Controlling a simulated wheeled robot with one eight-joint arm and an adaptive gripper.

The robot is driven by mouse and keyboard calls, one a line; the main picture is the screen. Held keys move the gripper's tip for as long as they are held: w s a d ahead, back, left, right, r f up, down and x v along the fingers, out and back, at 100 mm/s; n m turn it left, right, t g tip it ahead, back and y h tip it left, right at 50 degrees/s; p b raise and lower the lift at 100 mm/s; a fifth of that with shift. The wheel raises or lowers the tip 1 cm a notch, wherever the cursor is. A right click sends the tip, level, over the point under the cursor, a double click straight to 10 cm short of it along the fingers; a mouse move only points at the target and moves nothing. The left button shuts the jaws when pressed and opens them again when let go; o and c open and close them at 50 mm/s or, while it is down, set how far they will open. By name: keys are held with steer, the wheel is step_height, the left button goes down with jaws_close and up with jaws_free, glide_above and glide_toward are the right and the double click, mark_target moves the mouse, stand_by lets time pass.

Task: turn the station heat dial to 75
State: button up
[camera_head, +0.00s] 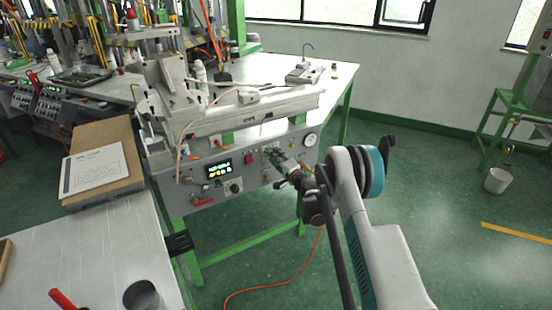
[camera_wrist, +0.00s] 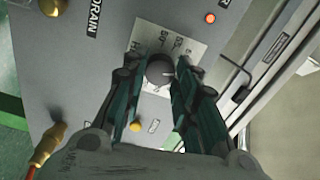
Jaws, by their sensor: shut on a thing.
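The heat dial (camera_wrist: 159,71) is a dark round knob on a pale plate (camera_wrist: 190,45) with small dark markings in the wrist view. A light line shows on the knob, but I cannot read its setting for certain. My gripper (camera_wrist: 158,78) is shut on the dial, with one dark green finger on each side.
The panel carries a lit display (camera_head: 217,168), a black knob (camera_head: 234,187) and a gauge (camera_head: 310,140). The wrist view shows a yellow button (camera_wrist: 135,126), a red light (camera_wrist: 210,18) and a brass fitting (camera_wrist: 45,148) nearby. Open floor lies right of the station.

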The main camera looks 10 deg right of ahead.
steer(key=m, duration=1.2)
steer(key=shift+m, duration=0.3)
stand_by(0.4)
steer(key=o, duration=1.1)
steer(key=v, duration=1.2)
